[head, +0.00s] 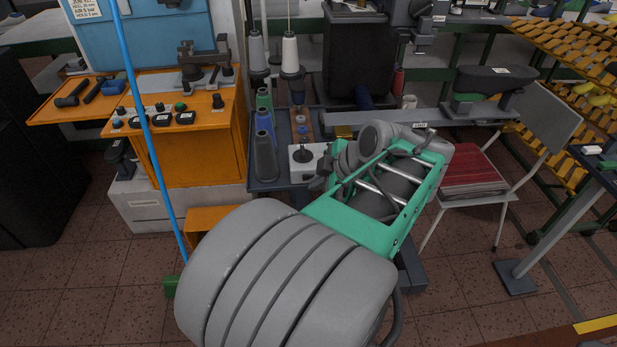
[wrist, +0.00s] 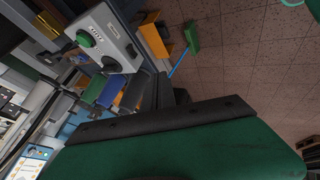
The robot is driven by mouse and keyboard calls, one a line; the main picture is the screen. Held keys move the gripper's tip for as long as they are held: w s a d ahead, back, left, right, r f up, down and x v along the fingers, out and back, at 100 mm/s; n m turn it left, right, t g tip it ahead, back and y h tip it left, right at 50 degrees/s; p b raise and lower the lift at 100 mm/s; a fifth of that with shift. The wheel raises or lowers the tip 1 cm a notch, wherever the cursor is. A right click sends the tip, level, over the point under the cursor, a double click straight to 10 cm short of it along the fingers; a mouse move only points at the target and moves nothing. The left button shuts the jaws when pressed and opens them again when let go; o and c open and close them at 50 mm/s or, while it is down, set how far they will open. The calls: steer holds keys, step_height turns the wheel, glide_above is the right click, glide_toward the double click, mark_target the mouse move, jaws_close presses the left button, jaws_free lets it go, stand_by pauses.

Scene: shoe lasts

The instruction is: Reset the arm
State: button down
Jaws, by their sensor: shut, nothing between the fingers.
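My arm, with its thick grey links and green frame, reaches from the bottom middle of the head view toward the sewing bench. The head view does not show my gripper's fingertips clearly. In the wrist view, my gripper (wrist: 180,96) shows as a green body with a black edge and dark fingers beyond it. It is shut and holds nothing. A pale control box (wrist: 106,38) with a green knob is close to it in that view.
An orange machine cabinet (head: 196,150) stands to the left, with a blue pole (head: 146,120) in front. Thread cones (head: 264,155) stand near my arm. The tiled floor (head: 80,285) is clear at the lower left.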

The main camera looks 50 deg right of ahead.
steer(key=w+a+f+m+g, duration=0.1)
steer(key=a+m, duration=0.1)
steer(key=a, duration=0.7)
steer(key=w+a+m+g, duration=0.1)
steer(key=a+m, duration=0.2)
steer(key=a, duration=0.6)
steer(key=w+a+f+m+g+p, duration=0.1)
steer(key=w+a+m+g, duration=0.1)
steer(key=a, duration=0.7)
steer(key=shift+f+m, duration=0.3)
steer(key=shift+m, duration=0.3)
steer(key=shift+a, duration=0.1)
